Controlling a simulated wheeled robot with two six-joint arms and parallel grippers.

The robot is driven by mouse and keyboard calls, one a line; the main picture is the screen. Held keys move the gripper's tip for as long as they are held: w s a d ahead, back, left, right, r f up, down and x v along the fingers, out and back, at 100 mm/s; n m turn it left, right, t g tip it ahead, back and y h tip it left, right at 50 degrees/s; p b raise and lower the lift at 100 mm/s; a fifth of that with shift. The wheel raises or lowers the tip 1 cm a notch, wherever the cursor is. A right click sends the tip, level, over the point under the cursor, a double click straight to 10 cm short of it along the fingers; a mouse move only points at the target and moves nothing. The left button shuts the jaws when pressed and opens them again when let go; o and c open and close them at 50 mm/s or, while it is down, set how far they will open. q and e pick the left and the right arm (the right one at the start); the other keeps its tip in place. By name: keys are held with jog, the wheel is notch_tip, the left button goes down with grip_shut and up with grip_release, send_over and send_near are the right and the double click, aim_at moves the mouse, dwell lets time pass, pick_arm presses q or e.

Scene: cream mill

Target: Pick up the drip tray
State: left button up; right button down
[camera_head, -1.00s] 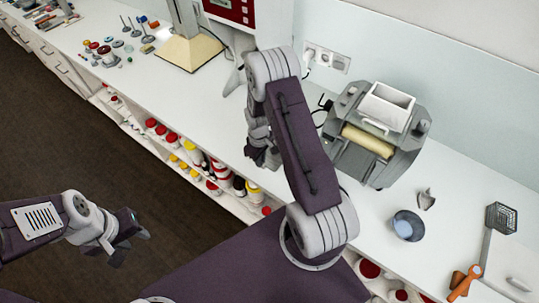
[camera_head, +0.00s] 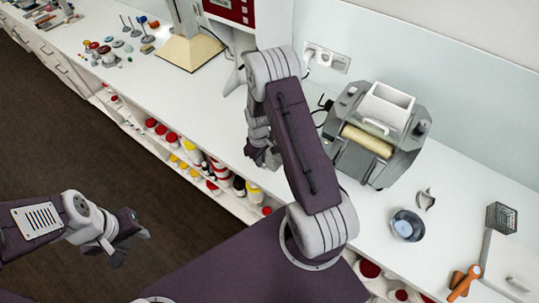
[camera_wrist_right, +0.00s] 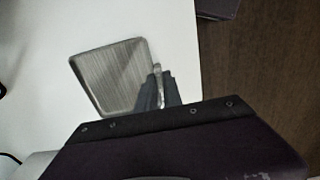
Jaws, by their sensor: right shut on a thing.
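The drip tray (camera_wrist_right: 112,78) is a flat, brushed-metal plate with a raised rim and rounded corners. In the right wrist view it is over the white counter, left of my fingers. My right gripper (camera_wrist_right: 160,82) is shut on the tray's right edge. I cannot tell whether the tray rests on the counter or is slightly above it. In the head view my right gripper (camera_head: 262,157) hangs near the counter's front edge, and the tray is hidden there. My left gripper (camera_head: 134,246) is open and empty over the dark floor at the lower left.
A grey roller mill (camera_head: 372,140) with a white hopper stands right of my right arm. A small bowl (camera_head: 406,226), a wire basket (camera_head: 501,217) and an orange-handled tool (camera_head: 464,283) lie at the right. A beige-based machine (camera_head: 190,50) stands behind. Jars (camera_head: 222,172) fill the shelf below.

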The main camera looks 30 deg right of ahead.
dwell(0.4)
jog(key=shift+w+r, duration=0.1)
jog(key=shift+r, duration=0.4)
notch_tip(320, 180, up, 3)
jog(key=shift+f+b, duration=0.1)
jog(key=shift+b, duration=0.65)
jog(key=s+d+r+b, duration=0.2)
jog(key=s+r, duration=0.5)
jog(key=s, duration=0.4)
jog(key=shift+s+d, duration=0.25)
jog(key=shift+d, duration=0.35)
jog(key=shift+r, duration=0.1)
